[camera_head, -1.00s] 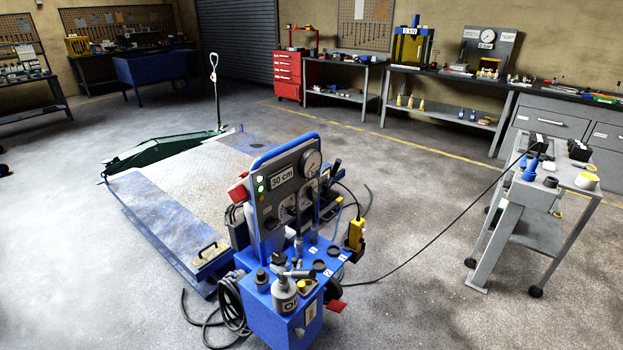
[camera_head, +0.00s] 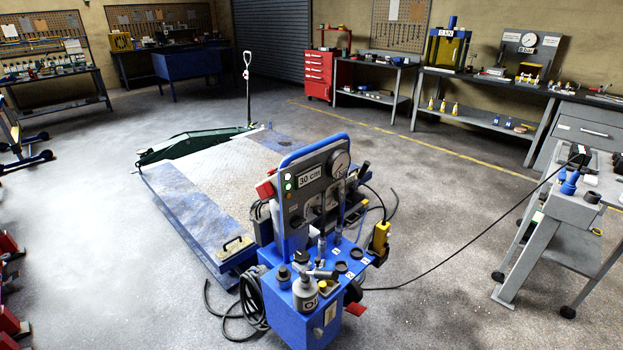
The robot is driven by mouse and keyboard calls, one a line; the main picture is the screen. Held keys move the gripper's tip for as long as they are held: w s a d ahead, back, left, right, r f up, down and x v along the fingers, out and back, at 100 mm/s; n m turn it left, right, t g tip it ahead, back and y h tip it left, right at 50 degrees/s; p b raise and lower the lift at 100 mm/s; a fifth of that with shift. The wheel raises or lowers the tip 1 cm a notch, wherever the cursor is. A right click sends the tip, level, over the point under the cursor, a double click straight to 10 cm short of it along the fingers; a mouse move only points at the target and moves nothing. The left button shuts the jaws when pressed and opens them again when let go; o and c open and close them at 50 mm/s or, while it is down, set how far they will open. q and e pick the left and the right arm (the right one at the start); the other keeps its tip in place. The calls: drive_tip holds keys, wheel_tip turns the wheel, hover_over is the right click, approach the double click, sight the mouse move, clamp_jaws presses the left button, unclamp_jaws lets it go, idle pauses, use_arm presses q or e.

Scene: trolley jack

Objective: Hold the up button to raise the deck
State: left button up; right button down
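The low deck (camera_head: 215,165) lies close to the floor, with a blue near edge and a worn grey plate top. A blue control stand (camera_head: 292,312) is in front of its near end, with an upright grey panel (camera_head: 315,190) reading "30 cm" and a round gauge (camera_head: 339,163). Small lit white and green spots show at the panel's left. A yellow hand-held box (camera_head: 380,237), which looks like a pendant, hangs on the stand's right side. I cannot make out which control is the up button. Neither of my grippers is in view.
A green trolley jack (camera_head: 185,146) with an upright handle lies on the deck's far left. A black cable (camera_head: 460,264) runs across the floor to a grey wheeled trolley (camera_head: 535,225) at right. Loose cables lie left of the stand.

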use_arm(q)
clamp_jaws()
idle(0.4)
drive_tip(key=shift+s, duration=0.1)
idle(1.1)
